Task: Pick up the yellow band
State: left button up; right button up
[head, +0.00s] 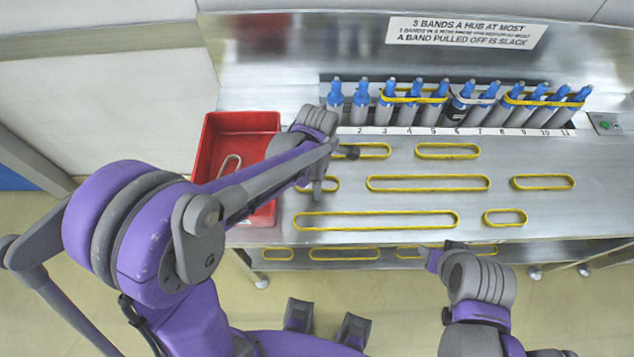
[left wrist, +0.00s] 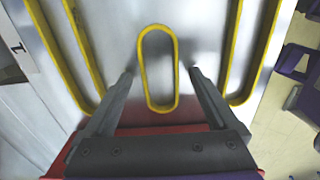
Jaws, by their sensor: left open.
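Several yellow bands lie flat on the steel bench. A small yellow band (left wrist: 176,70) lies between the spread fingers of my left gripper (left wrist: 160,80) in the left wrist view, with no visible contact. In the head view my left gripper (head: 335,170) is over the left part of the bench, and the small band (head: 334,184) is partly hidden by it. Other yellow bands include a long one (head: 375,228), a middle one (head: 430,190) and short ones (head: 505,224). My right gripper (head: 435,255) is at the bench's front edge; its finger opening is unclear.
A red tray (head: 205,150) with a pale looped item stands at the left, under my left arm. A row of blue-topped grey hubs (head: 360,100) stands at the back, some with yellow bands around them. More bands lie on a lower shelf (head: 290,262). A sign (head: 465,30) is behind.

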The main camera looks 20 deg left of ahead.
pick_arm(q)
jog(key=c, duration=1.4)
notch_tip(320, 180, up, 10)
jog(key=shift+r+p, duration=0.1)
jog(key=shift+p, duration=0.3)
